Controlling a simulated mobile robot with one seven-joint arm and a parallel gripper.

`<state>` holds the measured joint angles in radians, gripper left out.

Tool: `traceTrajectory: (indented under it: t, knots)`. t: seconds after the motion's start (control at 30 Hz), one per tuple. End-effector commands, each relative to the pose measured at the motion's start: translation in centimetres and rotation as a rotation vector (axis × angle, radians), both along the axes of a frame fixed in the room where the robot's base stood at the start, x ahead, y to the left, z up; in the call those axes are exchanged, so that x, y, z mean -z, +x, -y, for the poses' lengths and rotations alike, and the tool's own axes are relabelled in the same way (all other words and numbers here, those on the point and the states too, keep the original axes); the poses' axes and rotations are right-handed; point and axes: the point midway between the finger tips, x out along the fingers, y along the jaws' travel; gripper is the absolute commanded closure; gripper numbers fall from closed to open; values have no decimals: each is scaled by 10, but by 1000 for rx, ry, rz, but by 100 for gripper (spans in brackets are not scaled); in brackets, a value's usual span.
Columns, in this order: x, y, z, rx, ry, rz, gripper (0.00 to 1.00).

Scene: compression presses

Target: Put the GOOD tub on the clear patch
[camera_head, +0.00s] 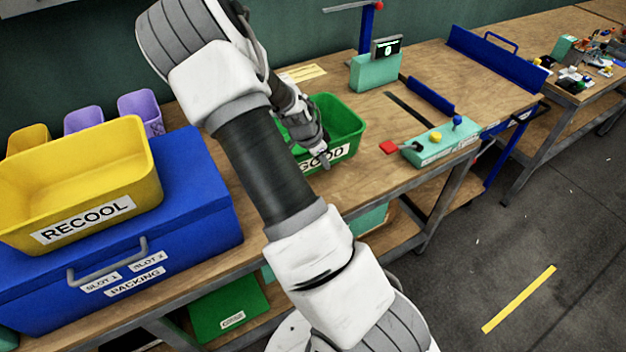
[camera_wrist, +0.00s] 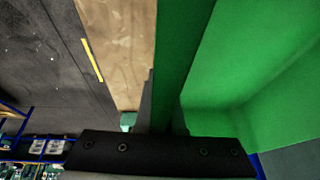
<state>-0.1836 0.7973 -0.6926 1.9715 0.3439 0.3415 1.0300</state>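The green GOOD tub (camera_head: 345,118) is on the wooden bench, right of the blue packing box; its white label faces front. My gripper (camera_head: 322,160) reaches down at its front rim, partly covering the label. In the wrist view, the two dark fingers (camera_wrist: 165,115) lie close on either side of the green wall (camera_wrist: 185,50), with no clear gap. My arm hides the tub's left part. No marked clear patch stands out; bare wood (camera_head: 375,100) shows beside the tub. I cannot tell whether the tub is raised from the bench.
A yellow RECOOL tub (camera_head: 90,185) sits on the blue packing box (camera_head: 200,200) at left. A teal button panel (camera_head: 440,140) with a red end is at the bench's front edge, right of the tub. A teal display unit (camera_head: 375,72) and blue post stand behind.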

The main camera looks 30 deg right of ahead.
Motion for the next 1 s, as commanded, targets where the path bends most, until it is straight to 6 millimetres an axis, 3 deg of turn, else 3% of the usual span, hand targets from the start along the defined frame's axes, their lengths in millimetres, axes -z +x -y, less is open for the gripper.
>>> traceTrajectory:
  t: [0.1, 0.23, 0.37, 0.6, 0.97, 1.0]
  knots:
    - [11, -3, -20, -1, -1, 0, 100]
    - [17, -5, -29, 2, -1, 2, 100]
    - [26, -5, -31, 2, -1, 2, 100]
    - [58, -5, -31, 3, -1, 1, 100]
    - [63, -5, -31, 2, -1, 3, 100]
    - [63, -5, -31, 1, 0, 2, 91]
